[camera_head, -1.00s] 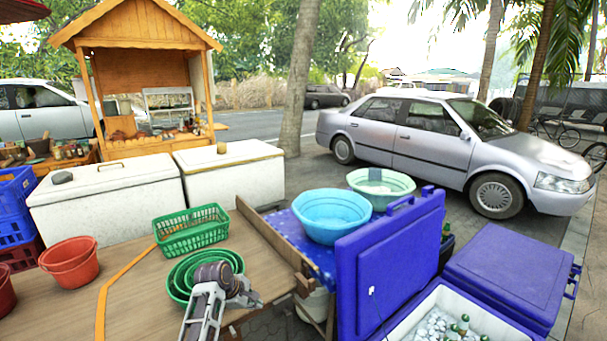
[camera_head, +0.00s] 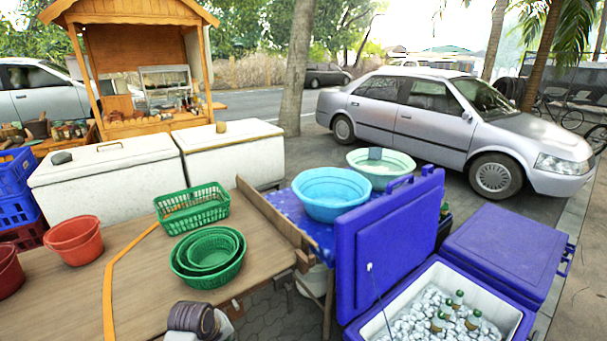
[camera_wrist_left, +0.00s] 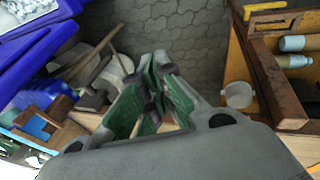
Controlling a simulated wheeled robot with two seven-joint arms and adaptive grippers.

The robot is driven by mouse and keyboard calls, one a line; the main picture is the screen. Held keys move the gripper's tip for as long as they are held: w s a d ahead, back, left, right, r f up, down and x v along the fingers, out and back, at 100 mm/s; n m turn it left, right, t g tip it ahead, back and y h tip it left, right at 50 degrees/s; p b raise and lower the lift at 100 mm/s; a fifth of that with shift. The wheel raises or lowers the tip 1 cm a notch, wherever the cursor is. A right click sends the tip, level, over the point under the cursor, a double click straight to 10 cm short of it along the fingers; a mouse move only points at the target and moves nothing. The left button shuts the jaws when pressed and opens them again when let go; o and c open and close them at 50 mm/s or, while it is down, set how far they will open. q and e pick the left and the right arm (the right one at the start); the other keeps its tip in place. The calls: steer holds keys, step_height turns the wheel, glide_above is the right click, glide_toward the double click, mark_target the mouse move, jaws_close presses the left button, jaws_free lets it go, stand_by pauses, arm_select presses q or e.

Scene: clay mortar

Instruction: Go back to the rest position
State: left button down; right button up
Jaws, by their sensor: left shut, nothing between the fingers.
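My left gripper (camera_wrist_left: 160,68) shows in the left wrist view with its grey fingers and green pads together and nothing between them. It hangs over grey paving near the table parts. In the head view only a dark round joint and a grey piece of my arm (camera_head: 195,320) show at the bottom edge, in front of the wooden table (camera_head: 140,290); the fingers are not seen there. My right gripper is in neither view.
Green round baskets (camera_head: 208,255), a green rectangular basket (camera_head: 192,208) and a red bucket (camera_head: 74,240) stand on the table. To the right are a blue basin (camera_head: 330,193), an open blue cooler lid (camera_head: 388,250) and bottles on ice (camera_head: 440,322). White chests (camera_head: 108,184) stand behind.

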arm_select(q)
steer(key=shift+s+r+m+y, duration=0.6)
steer(key=shift+s+r+m, duration=1)
steer(key=shift+s+m, duration=5.35)
steer(key=s+a+f+n+g, duration=0.1)
steer(key=s+a+f+n, duration=0.1)
steer(key=f, duration=1.4)
steer(key=s+a+f+n+g, duration=0.1)
steer(key=s+f+n, duration=0.15)
steer(key=f, duration=1.35)
steer(key=s+a+f, duration=0.4)
steer(key=s+f, duration=0.6)
steer(key=s+a+f+m, duration=0.1)
steer(key=s+a+f, duration=0.3)
steer(key=s+f, duration=0.6)
steer(key=shift+s+f+g+y, duration=0.35)
steer(key=shift+s+g+y, duration=0.05)
steer(key=shift+s, duration=0.4)
